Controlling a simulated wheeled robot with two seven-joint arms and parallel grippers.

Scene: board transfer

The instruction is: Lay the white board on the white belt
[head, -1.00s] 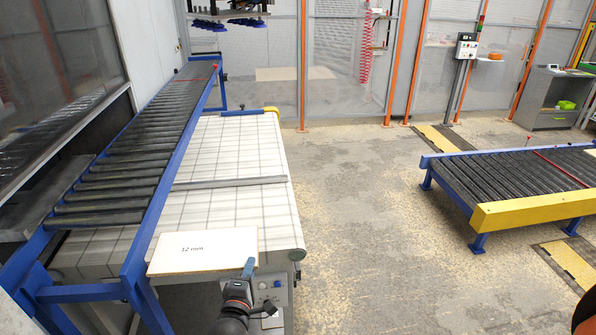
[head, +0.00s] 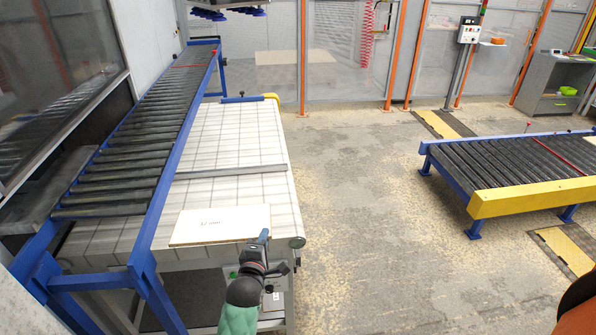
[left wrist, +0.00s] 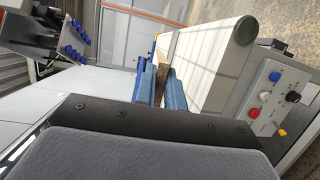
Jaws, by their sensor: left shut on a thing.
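The white board (head: 225,226), a flat panel with small dark print and a light brown edge, shows over the near end of the white belt (head: 235,135) in the head view. My left gripper (head: 264,237) is shut on the board's near right corner. In the left wrist view the gripper's blue fingers (left wrist: 160,82) pinch the brownish board edge (left wrist: 162,62), with the white belt (left wrist: 205,60) beyond. I cannot tell whether the board touches the belt. My right gripper is not in view.
A blue-framed roller conveyor (head: 125,145) runs along the belt's left side. A grey bar (head: 230,171) crosses the belt. A control panel with buttons (left wrist: 270,95) sits beside the belt's near end. Another roller conveyor (head: 510,165) stands right, across open floor.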

